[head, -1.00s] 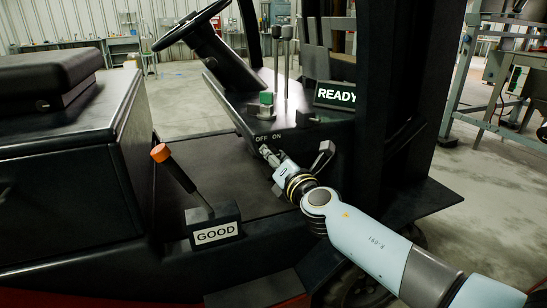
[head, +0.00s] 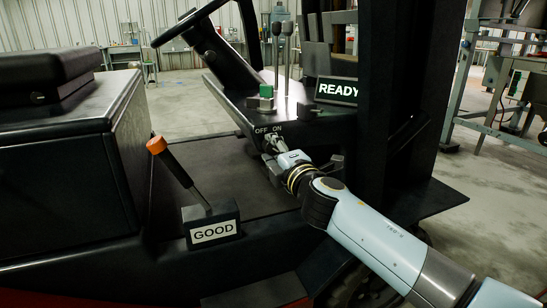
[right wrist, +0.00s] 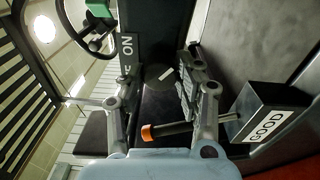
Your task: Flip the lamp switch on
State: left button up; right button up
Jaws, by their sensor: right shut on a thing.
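The dark console of the vehicle carries an OFF / ON label (head: 268,130), with OFF on the left and ON on the right. The lamp switch sits under this label and is mostly hidden by my right gripper (head: 276,147). In the right wrist view, a small pale lever, seemingly the lamp switch (right wrist: 166,74), shows against the dark panel between the fingers of my right gripper (right wrist: 162,85). The ON lettering shows beside the left finger. The gripper is shut on the switch, though the contact is hard to see. The lever's exact position is unclear. My left gripper is out of view.
An orange-tipped lever (head: 157,146) rises from a box marked GOOD (head: 213,232), left of my arm. A READY sign (head: 337,91), a green button (head: 266,91) and tall levers stand on the console above. A dark mast is at the right.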

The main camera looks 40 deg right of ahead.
jog(key=shift+f+m+b, duration=0.2)
jog(key=shift+m+b, duration=1)
jog(key=shift+m, duration=0.9)
jog(key=o, duration=1.1)
jog(key=shift+r, duration=0.1)
jog(key=shift+o, duration=0.2)
jog(key=shift+s, duration=0.15)
jog(key=v, duration=1.1)
jog(key=shift+s+a, duration=0.2)
jog(key=shift+s, duration=0.15)
